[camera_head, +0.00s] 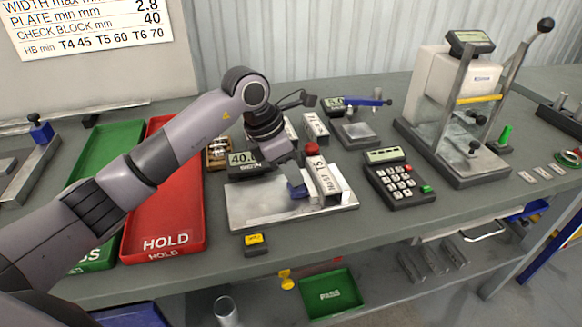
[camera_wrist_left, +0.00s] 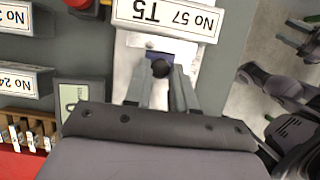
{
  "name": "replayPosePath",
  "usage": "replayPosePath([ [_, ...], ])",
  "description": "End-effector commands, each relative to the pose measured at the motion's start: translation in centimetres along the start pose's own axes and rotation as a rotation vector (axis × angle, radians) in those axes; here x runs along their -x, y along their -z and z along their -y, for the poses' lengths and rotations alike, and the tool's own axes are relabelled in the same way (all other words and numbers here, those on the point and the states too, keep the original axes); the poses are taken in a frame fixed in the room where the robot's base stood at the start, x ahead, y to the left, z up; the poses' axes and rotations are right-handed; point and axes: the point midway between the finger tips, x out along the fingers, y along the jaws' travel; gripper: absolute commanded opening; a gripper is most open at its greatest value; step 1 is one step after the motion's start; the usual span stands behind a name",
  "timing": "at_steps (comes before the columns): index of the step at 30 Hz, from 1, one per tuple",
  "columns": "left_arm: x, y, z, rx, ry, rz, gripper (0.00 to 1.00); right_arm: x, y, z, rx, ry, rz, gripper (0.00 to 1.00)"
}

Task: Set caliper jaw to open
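The caliper gauge has a pale metal base plate (camera_head: 245,208), a display (camera_head: 245,160) reading about 40 and a small blue jaw slider (camera_head: 298,190). In the left wrist view the blue slider (camera_wrist_left: 172,58) carries a black knob (camera_wrist_left: 161,68). My left gripper (camera_head: 294,180) reaches down over the plate at the slider. Its fingers (camera_wrist_left: 161,78) stand apart with the knob between their tips; whether they touch it is unclear. A block labelled No 57 T5 (camera_head: 322,178) lies beside the slider; its label also shows in the left wrist view (camera_wrist_left: 165,16).
A red HOLD tray (camera_head: 185,225) and a green tray (camera_head: 103,150) lie left. A keypad (camera_head: 398,182) and a tall tester (camera_head: 460,120) stand right. A small black and yellow box (camera_head: 255,244) sits at the front edge. Labelled blocks (camera_head: 315,126) lie behind the plate.

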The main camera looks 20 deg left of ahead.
Motion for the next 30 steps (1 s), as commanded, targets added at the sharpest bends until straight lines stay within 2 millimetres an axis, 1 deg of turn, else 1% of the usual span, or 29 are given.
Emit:
replayPosePath([
  [2, 0.1, 0.1, 0.0, 0.0, -0.001, 0.001, 0.0, 0.0, 0.0, 0.0, 0.0, 0.0, -0.001, 0.43],
  [5, 0.3, 0.8, -0.1, 0.0, -0.003, 0.001, 0.0, -0.1, -0.2, 0.0, 0.0, 0.0, -0.001, 0.43],
  [12, 1.6, 4.1, -0.2, 0.001, -0.005, 0.001, 0.0, -0.7, -0.9, 0.0, 0.0, 0.0, -0.001, 0.43],
  [16, 2.2, 5.4, -0.1, 0.002, -0.004, 0.001, 0.0, -0.9, -1.1, 0.0, 0.0, 0.0, -0.001, 0.43],
  [20, 2.5, 5.9, -0.1, 0.002, -0.003, 0.002, 0.0, -0.9, -1.2, 0.0, 0.0, 0.0, -0.001, 0.43],
  [29, 2.6, 6.1, -0.1, 0.002, -0.001, -0.002, 0.0, -0.9, -1.1, 0.0, 0.0, 0.0, -0.001, 0.43],
  [30, 2.6, 6.1, -0.1, 0.002, -0.001, -0.003, 0.34, -0.9, -1.1, 0.0, 0.0, 0.0, -0.001, 0.43],
])
